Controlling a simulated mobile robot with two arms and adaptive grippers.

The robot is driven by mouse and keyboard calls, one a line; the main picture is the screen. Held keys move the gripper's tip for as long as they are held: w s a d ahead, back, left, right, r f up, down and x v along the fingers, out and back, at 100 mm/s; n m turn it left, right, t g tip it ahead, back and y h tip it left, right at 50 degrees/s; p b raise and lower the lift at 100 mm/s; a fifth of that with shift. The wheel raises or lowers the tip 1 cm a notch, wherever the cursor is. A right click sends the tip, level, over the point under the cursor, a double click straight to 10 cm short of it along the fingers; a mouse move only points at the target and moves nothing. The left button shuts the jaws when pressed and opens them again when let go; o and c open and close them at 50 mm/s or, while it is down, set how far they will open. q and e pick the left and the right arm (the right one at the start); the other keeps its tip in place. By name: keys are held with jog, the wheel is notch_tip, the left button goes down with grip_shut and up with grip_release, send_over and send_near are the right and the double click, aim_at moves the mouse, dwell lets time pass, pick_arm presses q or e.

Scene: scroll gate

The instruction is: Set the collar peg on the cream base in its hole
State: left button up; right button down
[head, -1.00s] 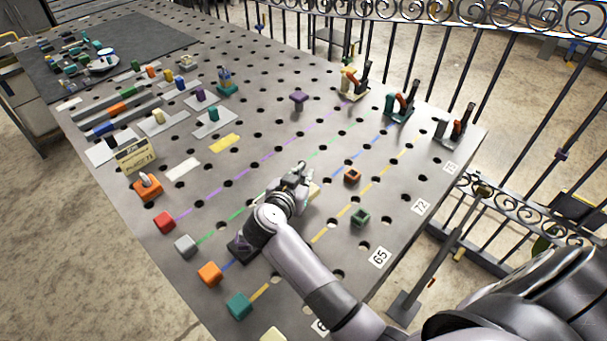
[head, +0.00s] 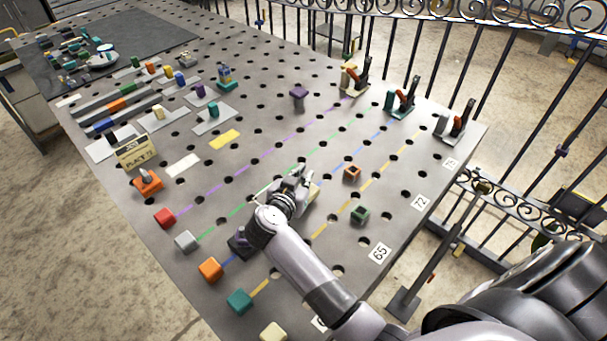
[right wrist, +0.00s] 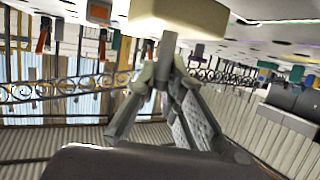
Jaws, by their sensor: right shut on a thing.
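The cream base (right wrist: 180,14) shows large at the top of the right wrist view, which is turned over so the table is above. My right gripper (right wrist: 166,62) is shut on the part reaching from this base; the collar itself is mostly hidden by the fingers. In the head view the gripper (head: 299,178) is low over the middle of the table, and a bit of the cream base (head: 315,192) shows just right of it. I cannot tell whether the peg sits in a hole. My left gripper is not in view.
The perforated table (head: 330,235) has coloured dashed lines. A dark orange block (head: 352,173) and green block (head: 360,214) stand to the right. A card (head: 134,152) stands at the left. Toggle clamps (head: 403,100) stand along the far edge, before a railing.

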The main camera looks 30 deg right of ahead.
jog(key=shift+f, duration=0.3)
jog(key=c, duration=1.6)
grip_release()
jog(key=shift+f, duration=0.1)
jog(key=shift+f, duration=0.15)
jog(key=shift+s+a, duration=0.1)
jog(key=v, duration=0.7)
jog(key=shift+s+a+r, duration=0.1)
jog(key=shift+r, duration=0.1)
